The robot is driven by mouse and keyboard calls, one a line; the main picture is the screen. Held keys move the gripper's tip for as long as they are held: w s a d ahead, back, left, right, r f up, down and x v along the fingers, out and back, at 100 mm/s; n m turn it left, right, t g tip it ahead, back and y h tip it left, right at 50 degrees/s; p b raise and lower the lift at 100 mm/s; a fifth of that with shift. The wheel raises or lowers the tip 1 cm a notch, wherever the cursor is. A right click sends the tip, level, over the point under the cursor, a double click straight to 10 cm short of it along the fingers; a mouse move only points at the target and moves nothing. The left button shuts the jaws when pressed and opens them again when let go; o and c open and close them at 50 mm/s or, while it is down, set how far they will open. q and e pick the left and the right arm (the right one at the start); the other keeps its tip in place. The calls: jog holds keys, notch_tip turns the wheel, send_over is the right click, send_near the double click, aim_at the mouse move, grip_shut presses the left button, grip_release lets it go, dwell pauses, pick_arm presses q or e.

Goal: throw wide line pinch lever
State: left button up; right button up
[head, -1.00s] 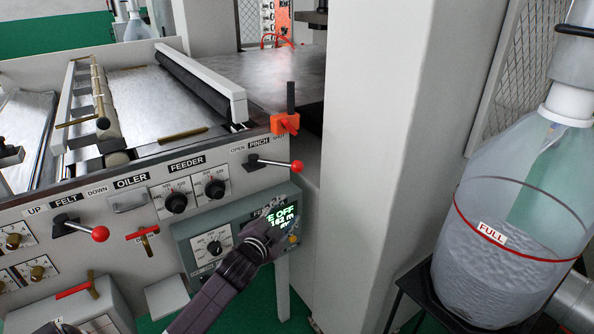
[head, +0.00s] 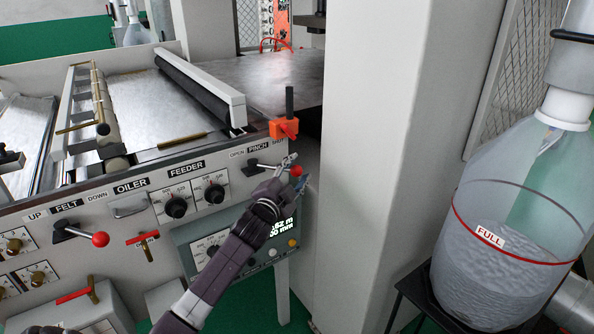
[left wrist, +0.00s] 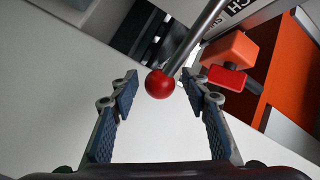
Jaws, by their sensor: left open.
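The pinch lever is a metal rod with a red ball knob (head: 296,171) on the grey front panel, below the OPEN, PINCH and SHUT labels (head: 257,149). Its rod points right, toward the SHUT side. My left gripper (head: 294,170) is open at the knob, with a fingertip on either side of it in the picture. In the left wrist view the red knob (left wrist: 159,84) shows between the two open fingertips, with gaps on both sides. The fingers hide part of the rod in the head view.
An orange clamp block (head: 284,127) with a dark handle sits just above the lever. The felt lever's red knob (head: 100,239) and feeder dials (head: 214,194) are to the left. A pale column (head: 370,150) stands close right.

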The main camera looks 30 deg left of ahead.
pick_arm(q)
grip_shut()
dwell(0.4)
pick_arm(e)
jog(key=shift+r, duration=0.1)
pick_arm(q)
jog(key=shift+s, duration=0.1)
pick_arm(e)
jog(key=shift+r, duration=0.1)
